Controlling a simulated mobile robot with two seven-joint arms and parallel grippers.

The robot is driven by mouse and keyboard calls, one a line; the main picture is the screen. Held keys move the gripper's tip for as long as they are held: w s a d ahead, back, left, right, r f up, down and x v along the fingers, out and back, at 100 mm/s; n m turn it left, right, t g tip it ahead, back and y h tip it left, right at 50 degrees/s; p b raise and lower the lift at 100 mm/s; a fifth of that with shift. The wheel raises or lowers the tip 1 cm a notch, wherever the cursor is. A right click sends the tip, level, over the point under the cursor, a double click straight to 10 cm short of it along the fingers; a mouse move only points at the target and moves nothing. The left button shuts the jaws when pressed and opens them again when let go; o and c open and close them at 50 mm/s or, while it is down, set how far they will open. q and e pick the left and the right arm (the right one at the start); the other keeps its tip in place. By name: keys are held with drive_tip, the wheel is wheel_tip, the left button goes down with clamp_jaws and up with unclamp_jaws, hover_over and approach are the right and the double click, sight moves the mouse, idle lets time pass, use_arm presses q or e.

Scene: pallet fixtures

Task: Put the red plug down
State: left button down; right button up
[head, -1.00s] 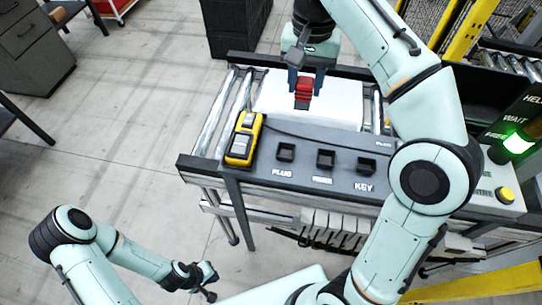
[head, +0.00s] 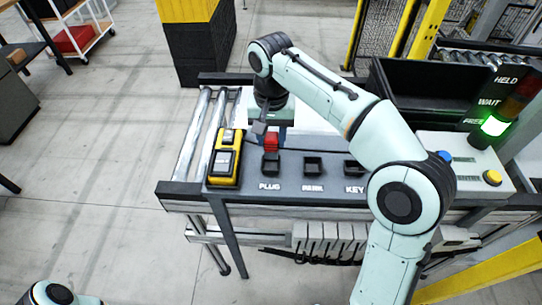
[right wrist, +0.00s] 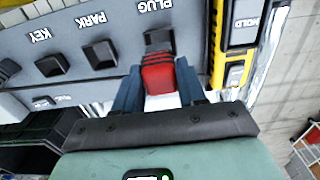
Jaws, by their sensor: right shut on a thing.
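My right gripper (head: 272,136) comes down over the fixture panel (head: 337,183) and is shut on the red plug (head: 271,143). The plug is at the PLUG pocket (head: 270,165), the leftmost of three dark pockets in the head view. In the right wrist view the plug (right wrist: 159,78) sits between the two blue fingers, and the dark PLUG pocket (right wrist: 158,40) shows just past it. I cannot tell whether the plug's lower end is inside the pocket. My left gripper is out of view; only a piece of my left arm shows at the bottom left.
A yellow and black device (head: 225,160) stands close on the left of the PLUG pocket. The middle pocket (head: 313,166) and KEY pocket (head: 354,167) look empty. A black bin (head: 425,90) stands at the back right. A signal tower (head: 494,126) shows green.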

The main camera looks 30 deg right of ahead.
sight(271, 152)
drive_tip(key=shift+w+f, duration=0.1)
drive_tip(key=shift+f, duration=0.7)
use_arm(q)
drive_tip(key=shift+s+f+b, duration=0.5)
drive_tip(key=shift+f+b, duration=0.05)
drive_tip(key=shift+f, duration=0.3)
use_arm(e)
drive_tip(key=shift+f, duration=2.05)
drive_tip(key=shift+f, duration=0.1)
drive_tip(key=shift+f, duration=0.15)
drive_tip(key=o, duration=1.1)
wheel_tip(271, 152, up, 12)
drive_tip(key=p, duration=0.3)
drive_tip(key=shift+r, duration=0.25)
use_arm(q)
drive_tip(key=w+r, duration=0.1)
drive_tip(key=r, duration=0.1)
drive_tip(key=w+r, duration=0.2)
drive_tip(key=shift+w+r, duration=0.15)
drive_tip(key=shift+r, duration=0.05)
